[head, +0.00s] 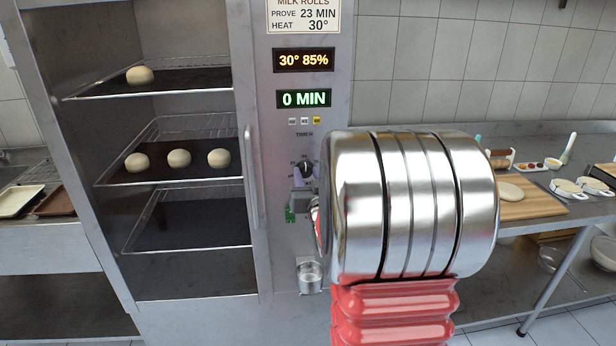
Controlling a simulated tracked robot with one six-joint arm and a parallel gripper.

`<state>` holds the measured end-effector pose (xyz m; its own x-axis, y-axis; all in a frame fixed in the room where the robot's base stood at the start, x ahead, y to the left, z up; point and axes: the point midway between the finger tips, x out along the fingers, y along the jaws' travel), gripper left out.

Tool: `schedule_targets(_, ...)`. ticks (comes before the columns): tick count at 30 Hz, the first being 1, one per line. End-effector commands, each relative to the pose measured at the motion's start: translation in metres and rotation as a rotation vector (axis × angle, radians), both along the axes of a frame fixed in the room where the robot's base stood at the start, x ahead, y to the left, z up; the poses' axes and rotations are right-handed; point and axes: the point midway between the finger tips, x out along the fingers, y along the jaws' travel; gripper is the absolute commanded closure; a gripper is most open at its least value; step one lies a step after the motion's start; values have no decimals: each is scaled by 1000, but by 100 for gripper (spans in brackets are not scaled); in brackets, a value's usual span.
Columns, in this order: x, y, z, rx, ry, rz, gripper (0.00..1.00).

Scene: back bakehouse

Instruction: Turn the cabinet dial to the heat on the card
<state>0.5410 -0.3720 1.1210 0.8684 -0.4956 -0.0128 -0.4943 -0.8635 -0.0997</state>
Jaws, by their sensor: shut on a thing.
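The cabinet's control panel (337,70) carries a card (304,14) reading milk rolls, prove 23 MIN, heat 30°. Below it, an amber display (303,59) reads 30° 85% and a green display (303,98) reads 0 MIN. A dark round dial (306,168) sits under a label that seems to read TIMER. My gripper (301,187) shows only in part at the dial, shut on it. My large chrome and red arm hides most of the gripper and the panel to its right. The dial's pointer is too small to read.
The cabinet's open front shows wire racks with several dough balls (179,158). A vertical handle (251,178) stands left of the panel. A small metal cup (309,273) is low on the panel. A bench at right holds a wooden board (530,203) with dough.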

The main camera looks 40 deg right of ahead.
Motion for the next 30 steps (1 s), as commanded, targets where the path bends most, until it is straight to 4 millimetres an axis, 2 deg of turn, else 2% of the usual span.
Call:
schedule_targets(12, 0, 0, -1, -38, 29, -2, 90)
schedule_targets(13, 0, 0, -1, -38, 29, -2, 67)
schedule_targets(18, 0, 0, 0, -38, 28, -1, 55)
schedule_targets(21, 0, 0, 0, -38, 28, 0, 49)
schedule_targets(30, 0, 2, 0, -40, 27, 1, 49)
